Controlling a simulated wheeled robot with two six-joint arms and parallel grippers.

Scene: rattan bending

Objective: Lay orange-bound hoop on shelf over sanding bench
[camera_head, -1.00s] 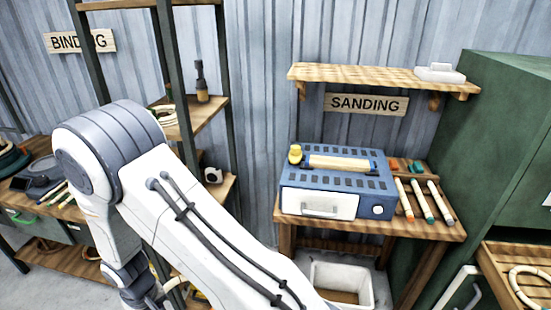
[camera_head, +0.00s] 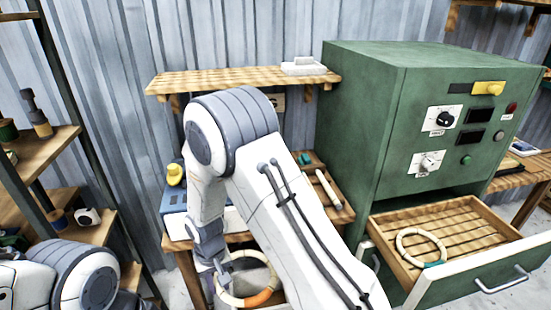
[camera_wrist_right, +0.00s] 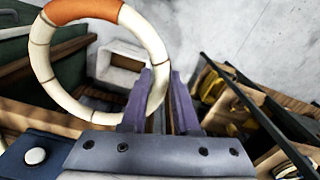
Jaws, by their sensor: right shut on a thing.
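The orange-bound hoop, a cream ring (camera_head: 232,297) with an orange band (camera_head: 258,299), hangs below the sanding bench top. My right gripper (camera_head: 222,276) is shut on its rim, on a cream part away from the orange band. In the right wrist view the hoop (camera_wrist_right: 40,62) stands up from the fingers (camera_wrist_right: 160,90), with its orange band at the top. The wooden shelf (camera_head: 215,82) is on the wall above the bench, higher than the gripper. My left gripper is out of view.
A white block (camera_head: 303,66) sits at the shelf's right end; the rest is bare. My right arm hides much of the sanding bench (camera_head: 335,205). A green cabinet (camera_head: 365,110) stands close on the right, its open drawer (camera_head: 480,235) holding another hoop (camera_head: 402,242). A rack (camera_head: 60,150) stands left.

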